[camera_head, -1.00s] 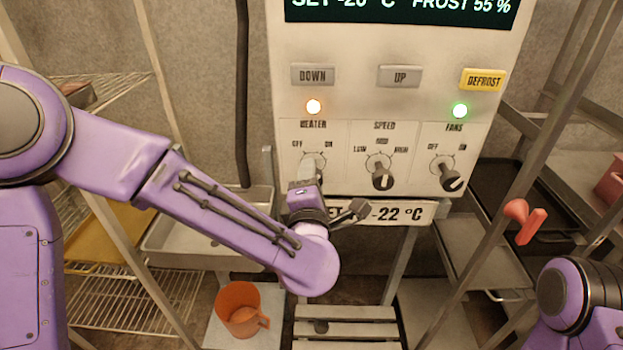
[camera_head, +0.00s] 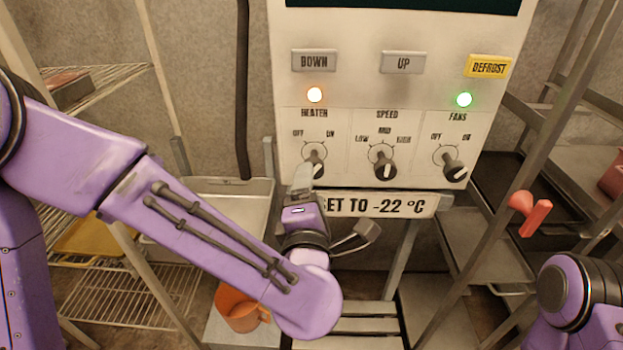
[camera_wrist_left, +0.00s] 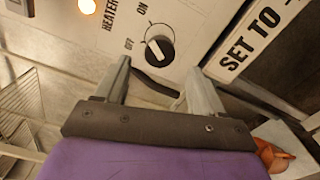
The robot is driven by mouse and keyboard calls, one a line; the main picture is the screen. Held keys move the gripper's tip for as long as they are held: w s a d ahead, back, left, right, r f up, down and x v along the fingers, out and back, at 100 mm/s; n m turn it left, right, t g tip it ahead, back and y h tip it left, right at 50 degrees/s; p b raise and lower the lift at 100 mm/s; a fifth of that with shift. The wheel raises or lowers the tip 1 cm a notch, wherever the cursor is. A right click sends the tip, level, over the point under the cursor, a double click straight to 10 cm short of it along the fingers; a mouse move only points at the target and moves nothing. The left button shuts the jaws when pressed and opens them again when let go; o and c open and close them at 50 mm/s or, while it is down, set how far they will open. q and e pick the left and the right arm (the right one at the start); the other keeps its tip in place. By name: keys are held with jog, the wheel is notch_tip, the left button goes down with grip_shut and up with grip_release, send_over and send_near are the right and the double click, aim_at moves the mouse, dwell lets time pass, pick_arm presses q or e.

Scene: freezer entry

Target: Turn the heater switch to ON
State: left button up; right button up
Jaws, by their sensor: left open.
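The heater switch (camera_head: 316,160) is a round dark knob with a pale stripe, low on the left of the white control panel (camera_head: 345,85). OFF is printed at its upper left and ON at its upper right. I cannot tell surely which label it points to. My left gripper (camera_head: 301,180) is just below the knob in the head view, its tips overlapping the knob's lower edge. In the left wrist view the knob (camera_wrist_left: 159,48) lies beyond the gap between the two open fingers (camera_wrist_left: 160,72), which hold nothing. My right gripper is out of view.
An orange lamp (camera_head: 315,95) glows above the heater switch and a green lamp (camera_head: 464,99) above the fans knob (camera_head: 450,162). The speed knob (camera_head: 385,164) is close on the right. Below hangs a "SET TO -22 °C" sign (camera_head: 375,204). An orange jug (camera_head: 238,309) stands lower left.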

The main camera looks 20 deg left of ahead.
pick_arm(q)
jog(key=b+v, duration=0.3)
jog(key=v, duration=0.1)
jog(key=shift+s, duration=0.1)
